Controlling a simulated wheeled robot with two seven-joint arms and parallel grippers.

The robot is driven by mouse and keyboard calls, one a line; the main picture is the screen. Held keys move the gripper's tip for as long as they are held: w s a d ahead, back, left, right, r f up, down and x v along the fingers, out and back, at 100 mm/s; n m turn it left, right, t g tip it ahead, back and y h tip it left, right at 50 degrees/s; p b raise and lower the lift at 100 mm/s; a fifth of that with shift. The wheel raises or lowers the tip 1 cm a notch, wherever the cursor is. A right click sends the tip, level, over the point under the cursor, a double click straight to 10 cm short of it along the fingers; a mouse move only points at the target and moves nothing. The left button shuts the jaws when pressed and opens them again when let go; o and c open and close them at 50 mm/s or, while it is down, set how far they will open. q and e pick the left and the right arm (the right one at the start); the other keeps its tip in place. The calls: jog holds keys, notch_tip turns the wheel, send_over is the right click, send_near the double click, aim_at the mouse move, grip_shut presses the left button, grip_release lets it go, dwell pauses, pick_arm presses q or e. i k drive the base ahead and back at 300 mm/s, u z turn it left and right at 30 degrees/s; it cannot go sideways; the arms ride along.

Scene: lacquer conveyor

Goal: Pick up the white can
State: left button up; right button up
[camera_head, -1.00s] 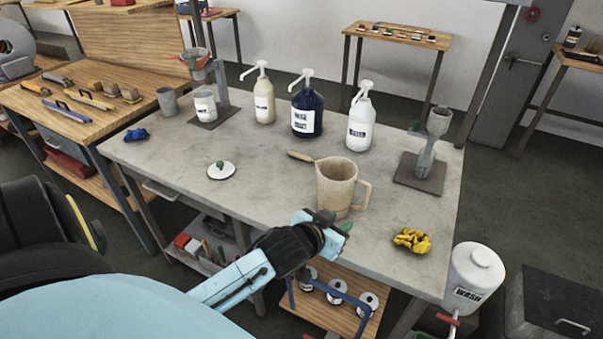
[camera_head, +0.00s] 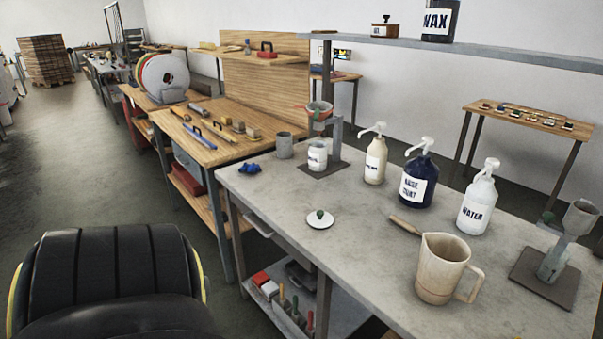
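A small white can (camera_head: 317,156) with a dark label stands upright on the grey workbench (camera_head: 353,225), on the base plate of a stand near the far left part of the top. A funnel (camera_head: 319,111) held by that stand (camera_head: 336,141) is above the can. A white round lid (camera_head: 320,219) with a green knob lies flat on the bench in front of it. Neither of my grippers is in this view.
A grey cup (camera_head: 285,145) and a blue crumpled cloth (camera_head: 249,168) are left of the can. Pump bottles in cream (camera_head: 375,160), dark blue (camera_head: 416,182) and white (camera_head: 477,205) stand to the right. A beige pitcher (camera_head: 441,272) is nearer. Bench space around the lid is clear.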

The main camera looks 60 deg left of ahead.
aim_at(318, 156)
jog(key=u, duration=1.85)
